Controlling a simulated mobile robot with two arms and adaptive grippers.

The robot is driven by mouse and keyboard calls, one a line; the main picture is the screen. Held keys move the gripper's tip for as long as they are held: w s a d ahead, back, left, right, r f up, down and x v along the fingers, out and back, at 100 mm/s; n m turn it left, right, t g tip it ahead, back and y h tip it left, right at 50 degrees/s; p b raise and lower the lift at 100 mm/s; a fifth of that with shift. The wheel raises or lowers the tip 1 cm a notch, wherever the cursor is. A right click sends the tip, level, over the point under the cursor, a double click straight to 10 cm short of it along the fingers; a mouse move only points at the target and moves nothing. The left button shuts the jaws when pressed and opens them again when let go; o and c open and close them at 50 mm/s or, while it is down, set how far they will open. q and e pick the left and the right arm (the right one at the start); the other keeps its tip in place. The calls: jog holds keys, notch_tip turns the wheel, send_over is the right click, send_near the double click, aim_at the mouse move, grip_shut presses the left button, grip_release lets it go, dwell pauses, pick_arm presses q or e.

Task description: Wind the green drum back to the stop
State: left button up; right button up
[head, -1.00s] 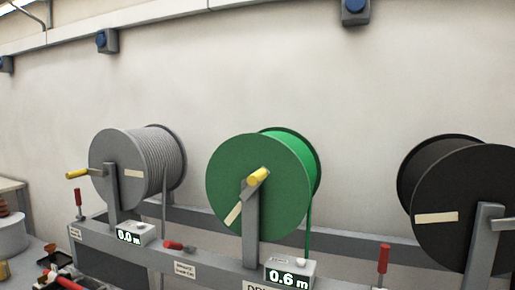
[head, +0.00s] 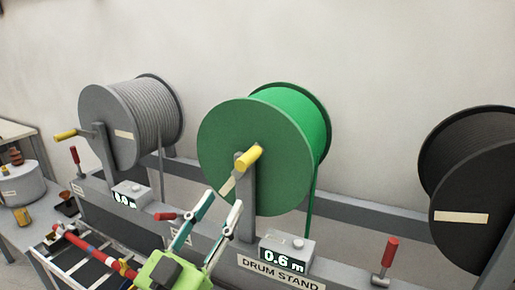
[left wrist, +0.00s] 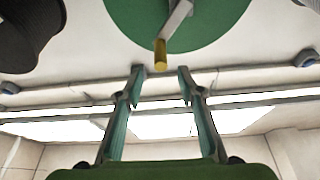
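The green drum (head: 240,165) stands on the drum stand (head: 345,284) in the middle of the head view. Its yellow crank handle (head: 249,157) sticks out at the front near the hub. The counter (head: 285,252) below reads 0.6 m. My left gripper (head: 223,200) is open and empty, just below and in front of the crank. In the left wrist view the yellow handle (left wrist: 160,54) shows just beyond and between the spread fingertips (left wrist: 160,75), with no contact visible. My right gripper is not in view.
A grey drum (head: 110,110) stands to the left and a black drum (head: 470,190) to the right. Red-handled levers (head: 390,252) rise from the stand. A red rod (head: 85,244) lies at the lower left beside my left gripper.

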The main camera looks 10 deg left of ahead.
pick_arm(q)
jog(key=b, duration=0.2)
send_near(254, 147)
jog(key=x, duration=0.6)
jog(key=shift+w+d+r, duration=0.1)
jog(key=shift+w+d, duration=0.05)
jog(key=shift+w, duration=0.15)
grip_shut()
